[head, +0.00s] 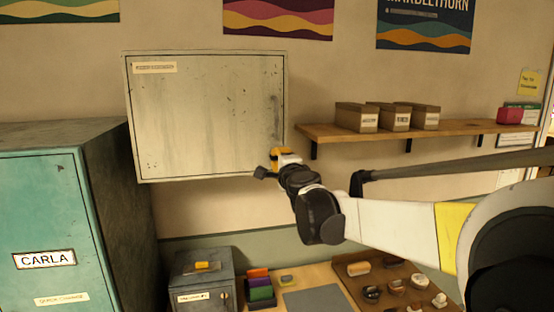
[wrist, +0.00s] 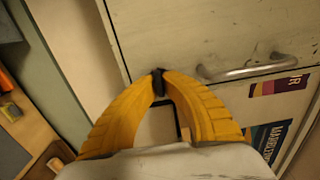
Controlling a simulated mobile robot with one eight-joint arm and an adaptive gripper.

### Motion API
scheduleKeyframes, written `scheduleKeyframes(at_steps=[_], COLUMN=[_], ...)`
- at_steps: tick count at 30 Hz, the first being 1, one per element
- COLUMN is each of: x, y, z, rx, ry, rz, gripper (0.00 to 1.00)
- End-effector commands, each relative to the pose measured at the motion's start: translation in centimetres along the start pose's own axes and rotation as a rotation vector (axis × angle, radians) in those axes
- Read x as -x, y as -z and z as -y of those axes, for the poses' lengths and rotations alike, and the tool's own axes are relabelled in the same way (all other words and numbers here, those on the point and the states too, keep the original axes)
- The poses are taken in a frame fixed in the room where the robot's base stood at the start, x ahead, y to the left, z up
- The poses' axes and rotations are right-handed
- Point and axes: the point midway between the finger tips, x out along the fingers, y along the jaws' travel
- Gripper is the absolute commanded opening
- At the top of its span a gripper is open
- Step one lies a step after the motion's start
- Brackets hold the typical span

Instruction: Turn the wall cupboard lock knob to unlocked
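The wall cupboard (head: 205,115) is a pale, worn box on the wall, with its door shut. In the wrist view its door face (wrist: 175,35) fills the top, with a metal bar handle (wrist: 245,70) to the right of my fingertips. My gripper (head: 283,155) is at the cupboard's lower right edge. In the wrist view my yellow fingers (wrist: 159,80) come together on a small dark piece, which looks like the lock knob (wrist: 158,84). The fingers hide most of it, and its turn position cannot be read. The knob is hidden in the head view.
A wooden shelf (head: 310,132) with several small boxes is right of the cupboard, just beyond my arm. A teal locker (head: 60,220) stands at the left. Below are a grey box (head: 200,277) and a tray of small items (head: 350,285) on a bench.

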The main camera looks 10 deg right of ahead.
Motion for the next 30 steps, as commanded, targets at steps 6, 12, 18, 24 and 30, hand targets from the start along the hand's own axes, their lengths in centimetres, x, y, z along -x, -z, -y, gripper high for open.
scheduleKeyframes(at_steps=[6, 12, 18, 24, 30], x=[0.0, 0.0, 0.0, 0.1, 2.9], y=[0.0, 0.0, 0.0, 0.0, 0.0], z=[0.0, 0.0, 0.0, 0.0, 0.0], rx=[-0.007, -0.006, -0.005, -0.005, -0.004], ry=[0.000, 0.000, 0.000, 0.000, 0.000], rz=[0.000, 0.000, 0.000, 0.000, 0.000], gripper=[0.00, 0.00, 0.30, 0.30, 0.30])
